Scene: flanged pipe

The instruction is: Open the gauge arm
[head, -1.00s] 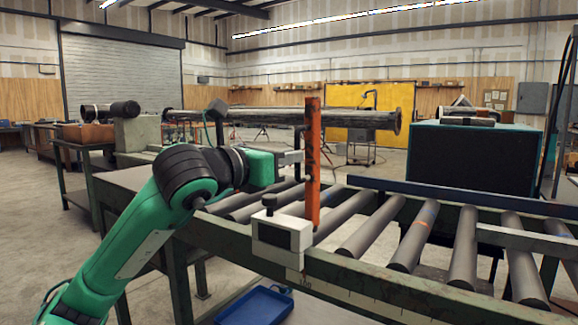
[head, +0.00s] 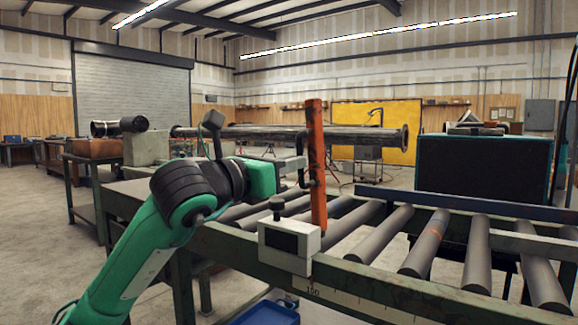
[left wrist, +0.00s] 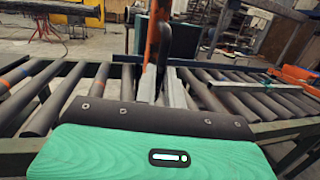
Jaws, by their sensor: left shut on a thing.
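The orange gauge arm (head: 316,165) stands almost upright on a pale block with a dark face (head: 291,241) at the near rail of the roller table. A dark knob (head: 277,206) sits on top of the block. My left gripper (head: 303,166) reaches the gauge arm from the left at about mid-height and is shut on its dark handle. In the left wrist view the gauge arm (left wrist: 156,38) rises between and beyond the fingers (left wrist: 160,88); the exact contact is partly hidden. My right gripper is not in view.
A long flanged pipe (head: 365,134) lies level behind the gauge arm. Several grey rollers (head: 382,232) run to the right, with a blue rail (head: 470,202) behind them. A black box (head: 484,168) stands at the back right. A blue tray (head: 265,313) is low below the table.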

